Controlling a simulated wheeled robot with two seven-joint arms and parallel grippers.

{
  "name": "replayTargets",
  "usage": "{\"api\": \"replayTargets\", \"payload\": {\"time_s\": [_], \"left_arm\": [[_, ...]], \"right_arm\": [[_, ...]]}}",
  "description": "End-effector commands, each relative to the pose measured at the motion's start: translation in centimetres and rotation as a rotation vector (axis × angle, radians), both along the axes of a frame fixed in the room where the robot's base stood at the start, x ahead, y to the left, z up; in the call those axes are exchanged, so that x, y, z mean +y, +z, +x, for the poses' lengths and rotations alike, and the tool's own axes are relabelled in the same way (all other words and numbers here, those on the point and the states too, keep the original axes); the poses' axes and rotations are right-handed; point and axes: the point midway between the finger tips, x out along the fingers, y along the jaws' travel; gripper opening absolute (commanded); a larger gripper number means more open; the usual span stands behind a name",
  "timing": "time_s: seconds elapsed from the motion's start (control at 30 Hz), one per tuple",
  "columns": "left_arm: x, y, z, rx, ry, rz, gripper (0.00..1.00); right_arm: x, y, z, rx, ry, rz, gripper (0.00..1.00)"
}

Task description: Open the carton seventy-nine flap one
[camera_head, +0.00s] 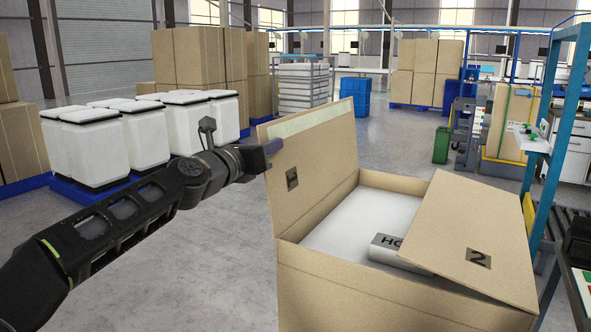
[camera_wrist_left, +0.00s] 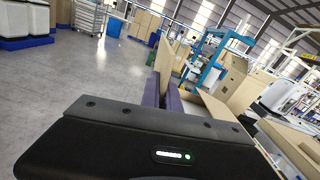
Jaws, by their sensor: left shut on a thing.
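The cardboard carton (camera_head: 330,283) stands in front of me with its top open. Its left flap (camera_head: 316,165) stands up, with a pale strip along its top and a dark label whose print I cannot read. The right flap, marked 2 (camera_head: 476,235), slopes over the right part of the opening. Inside lie white contents and a grey box with lettering (camera_head: 397,255), partly hidden by that flap. My left gripper (camera_head: 273,147) is shut on the outer edge of the left flap. In the left wrist view the flap (camera_wrist_left: 165,62) rises between the purple fingers (camera_wrist_left: 163,94).
White containers (camera_head: 97,148) on blue pallets stand to the left, behind my left arm. A blue-framed station (camera_head: 565,110) is close on the right. Stacked boxes (camera_head: 200,58) stand farther back. The grey floor (camera_head: 215,265) left of the carton is clear.

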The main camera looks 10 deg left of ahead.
Motion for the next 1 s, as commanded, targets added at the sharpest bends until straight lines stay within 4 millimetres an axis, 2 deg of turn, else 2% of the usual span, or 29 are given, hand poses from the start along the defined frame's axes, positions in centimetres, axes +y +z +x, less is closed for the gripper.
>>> {"api": "replayTargets", "payload": {"time_s": [0.03, 0.2, 0.4, 0.63, 1.0], "left_arm": [[1.1, -0.8, 0.4, 0.02, 0.0, -0.039, 0.0], [3.9, -1.2, 1.2, 0.072, -0.002, -0.164, 0.0], [5.8, -2.0, 1.9, 0.114, -0.002, -0.268, 0.0], [6.7, -2.6, 2.3, 0.135, -0.003, -0.322, 0.0], [6.8, -2.8, 2.3, 0.138, -0.003, -0.327, 0.0]], "right_arm": [[0.0, -0.7, 0.0, 0.0, 0.0, 0.0, 0.38], [0.0, -0.8, 0.0, 0.0, 0.0, 0.0, 0.38], [0.0, -0.6, 0.0, 0.0, 0.0, 0.0, 0.38], [0.0, -0.6, 0.0, 0.0, 0.001, 0.0, 0.38], [0.0, -0.6, 0.0, 0.0, 0.0, 0.0, 0.38]]}}
